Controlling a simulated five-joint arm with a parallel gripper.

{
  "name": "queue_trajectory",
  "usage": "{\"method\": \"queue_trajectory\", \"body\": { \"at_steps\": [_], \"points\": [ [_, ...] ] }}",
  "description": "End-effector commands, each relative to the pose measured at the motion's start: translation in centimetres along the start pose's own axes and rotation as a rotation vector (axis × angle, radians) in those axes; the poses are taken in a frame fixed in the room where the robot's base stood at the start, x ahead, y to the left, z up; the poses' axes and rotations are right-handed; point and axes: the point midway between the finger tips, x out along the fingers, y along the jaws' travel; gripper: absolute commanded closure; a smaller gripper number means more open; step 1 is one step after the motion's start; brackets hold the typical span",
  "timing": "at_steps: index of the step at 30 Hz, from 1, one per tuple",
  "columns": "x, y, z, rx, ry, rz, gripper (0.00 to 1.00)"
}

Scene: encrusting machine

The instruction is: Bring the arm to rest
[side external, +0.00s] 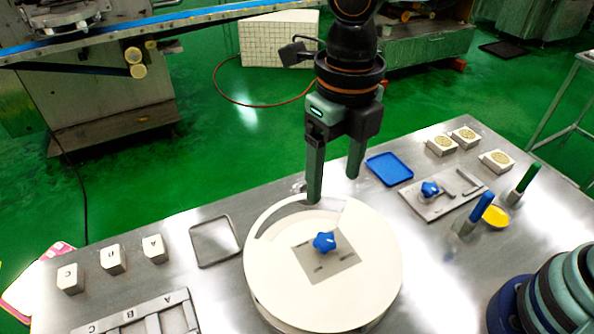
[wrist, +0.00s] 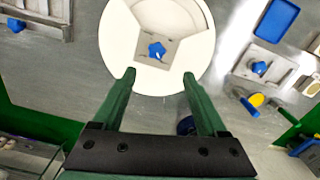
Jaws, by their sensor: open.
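My gripper (side external: 334,190) hangs above the back edge of the round white disc unit (side external: 280,275), its two green fingers pointing down. The fingers are spread apart with nothing between them. In the wrist view my gripper (wrist: 160,78) is also open and empty, with the disc (wrist: 118,40) beyond the fingertips. A blue star-shaped knob (side external: 324,242) sits on a grey square plate in the middle of the disc. I cannot tell exactly how high the fingers are over the disc.
A blue tray (side external: 389,169) lies behind the disc. To its right are a metal plate with a blue knob (side external: 430,189), blue and green upright handles (side external: 480,208), a yellow dish (side external: 495,216) and patterned blocks (side external: 465,137). Lettered blocks (side external: 112,258), an empty frame (side external: 214,241) and a lettered rack (side external: 140,318) are at left.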

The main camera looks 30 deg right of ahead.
Motion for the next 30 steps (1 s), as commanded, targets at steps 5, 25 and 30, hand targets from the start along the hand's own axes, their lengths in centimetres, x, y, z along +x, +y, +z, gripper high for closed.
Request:
{"method": "queue_trajectory", "body": {
  "at_steps": [5,25,30],
  "points": [
    [-1.4,-3.8,0.5,0.414,-0.052,0.036,0.25],
    [-4.5,-19.0,-2.2,2.348,-0.178,0.404,0.25],
    [-4.6,-22.0,-3.7,2.798,-0.164,0.571,0.25]
  ]
}}
